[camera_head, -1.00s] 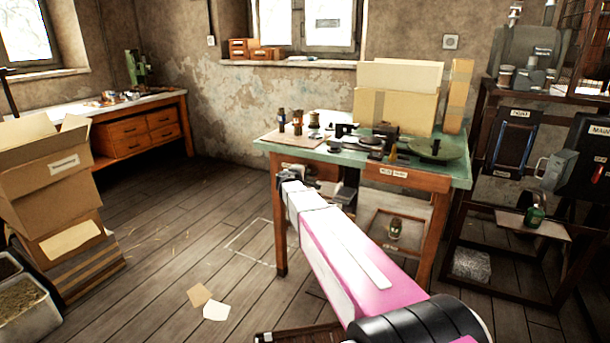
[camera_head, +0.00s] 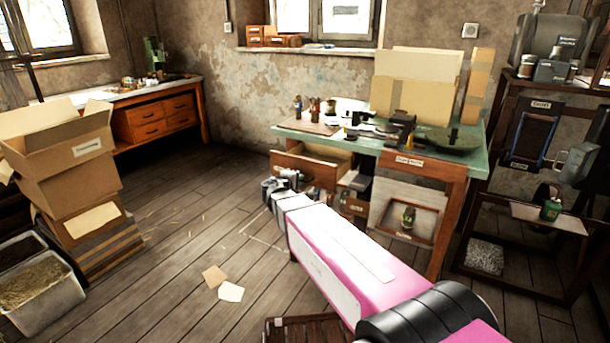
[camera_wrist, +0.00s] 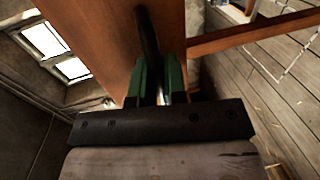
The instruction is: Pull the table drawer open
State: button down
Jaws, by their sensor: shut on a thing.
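The table (camera_head: 475,160) with the green top stands right of centre in the head view. Its wooden drawer (camera_head: 312,172) at the left of the front is pulled partly out, and its inside shows from above. My gripper (camera_head: 291,177) is at the drawer front. In the wrist view, the green fingers of my gripper (camera_wrist: 160,85) are shut on a dark bar handle (camera_wrist: 147,38). The handle is on the brown drawer front (camera_wrist: 105,55). The fingertips partly hide the handle's lower end.
Small tools and a large cardboard box (camera_head: 415,95) stand on the table top. Stacked boxes (camera_head: 75,185) and a bin (camera_head: 45,295) are at the left. A dark rack (camera_head: 500,215) stands at the right. The floor left of the drawer is mostly clear, with paper scraps (camera_head: 230,292).

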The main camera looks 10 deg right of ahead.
jog(key=shift+f+v, duration=0.25)
jog(key=shift+v, duration=0.9)
jog(key=c, duration=1.2)
grip_release()
jog(key=shift+s+a, duration=0.1)
jog(key=shift+s, duration=0.05)
jog(key=v, duration=1)
jog(key=shift+s+a, duration=0.15)
jog(key=shift+s, duration=0.1)
